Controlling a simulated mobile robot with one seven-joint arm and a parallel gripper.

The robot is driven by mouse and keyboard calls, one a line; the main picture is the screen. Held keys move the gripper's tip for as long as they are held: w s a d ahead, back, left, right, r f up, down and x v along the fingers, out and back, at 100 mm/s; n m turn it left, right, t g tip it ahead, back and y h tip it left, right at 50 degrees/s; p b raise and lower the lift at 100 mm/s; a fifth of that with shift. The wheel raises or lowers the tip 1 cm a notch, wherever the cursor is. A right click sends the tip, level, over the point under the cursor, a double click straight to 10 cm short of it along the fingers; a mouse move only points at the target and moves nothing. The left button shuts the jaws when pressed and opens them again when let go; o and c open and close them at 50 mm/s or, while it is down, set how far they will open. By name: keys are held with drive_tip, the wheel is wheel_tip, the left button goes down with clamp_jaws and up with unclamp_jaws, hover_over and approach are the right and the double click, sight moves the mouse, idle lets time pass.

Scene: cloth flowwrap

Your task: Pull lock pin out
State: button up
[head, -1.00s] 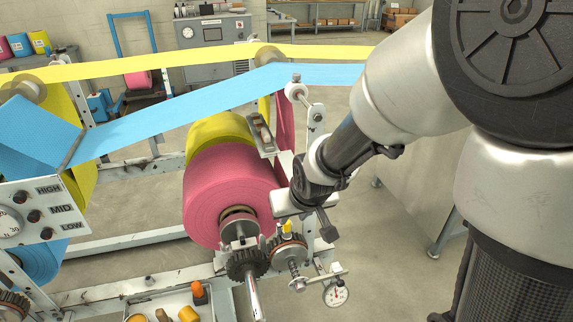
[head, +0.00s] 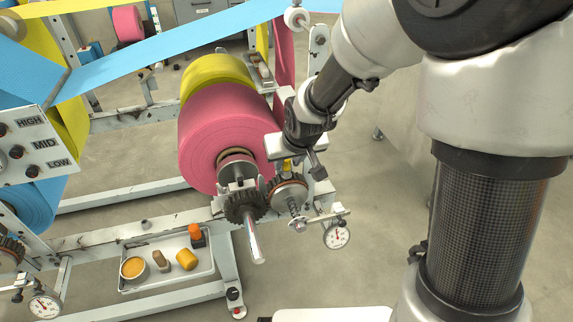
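The pink roll (head: 222,138) sits on a shaft (head: 252,238) in front of a yellow roll. A small yellow piece (head: 287,165), which may be the lock pin's grip, shows just above the right gear. My gripper (head: 290,164) is right above that gear, at the roll's right side, close to the yellow piece. Its body hides most of the fingertips and part of the pin area. I cannot tell whether it is open or touching the pin.
A dial gauge (head: 337,235) on a bracket sticks out right of the gears. A white tray (head: 155,280) with orange and yellow items lies below left. A blue web (head: 170,47) runs above the rolls. The floor (head: 370,190) to the right is clear.

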clamp_jaws()
drive_tip(key=shift+r, duration=0.1)
drive_tip(key=shift+r+p, duration=2.1)
drive_tip(key=shift+r, duration=0.65)
